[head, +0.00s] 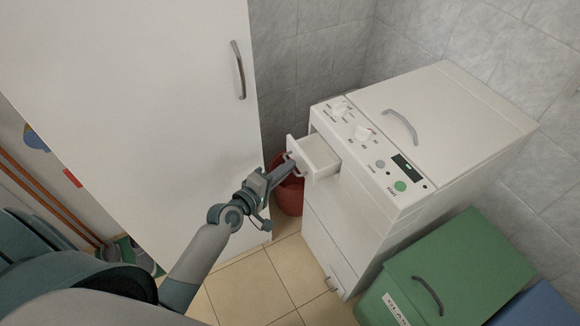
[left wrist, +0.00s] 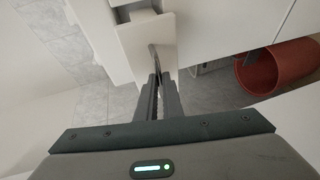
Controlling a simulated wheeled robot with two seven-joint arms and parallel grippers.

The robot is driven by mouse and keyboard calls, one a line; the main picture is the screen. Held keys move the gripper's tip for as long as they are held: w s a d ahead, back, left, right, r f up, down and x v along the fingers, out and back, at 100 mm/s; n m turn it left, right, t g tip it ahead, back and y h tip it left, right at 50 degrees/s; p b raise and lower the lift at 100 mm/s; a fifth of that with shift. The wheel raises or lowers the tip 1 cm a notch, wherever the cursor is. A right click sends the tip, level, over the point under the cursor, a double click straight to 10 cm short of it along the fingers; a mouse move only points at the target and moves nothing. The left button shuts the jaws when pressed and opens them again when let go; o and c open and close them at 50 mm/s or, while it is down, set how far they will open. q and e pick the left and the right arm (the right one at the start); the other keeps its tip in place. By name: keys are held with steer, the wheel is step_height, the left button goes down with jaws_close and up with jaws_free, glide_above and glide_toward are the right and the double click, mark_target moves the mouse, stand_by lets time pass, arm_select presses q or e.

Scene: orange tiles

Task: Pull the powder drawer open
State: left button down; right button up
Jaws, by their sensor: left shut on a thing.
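The powder drawer (head: 319,157) stands pulled out from the upper left of the white washing machine (head: 365,205), with its open top showing. My left gripper (head: 290,164) is at the drawer's front and shut on its handle. In the left wrist view the two fingers (left wrist: 157,95) close around the thin metal handle (left wrist: 153,58) on the drawer front (left wrist: 136,45). The fingers hide part of the handle. My right gripper is in neither view.
A red bucket (head: 288,196) stands on the floor behind my left gripper. A tall white cabinet (head: 150,110) is to the left. A green bin (head: 460,265) and a blue bin (head: 540,306) stand at the lower right. Tiled floor (head: 250,290) in front is clear.

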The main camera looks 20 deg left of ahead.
arm_select(q)
steer(key=c, duration=1.9)
jaws_free()
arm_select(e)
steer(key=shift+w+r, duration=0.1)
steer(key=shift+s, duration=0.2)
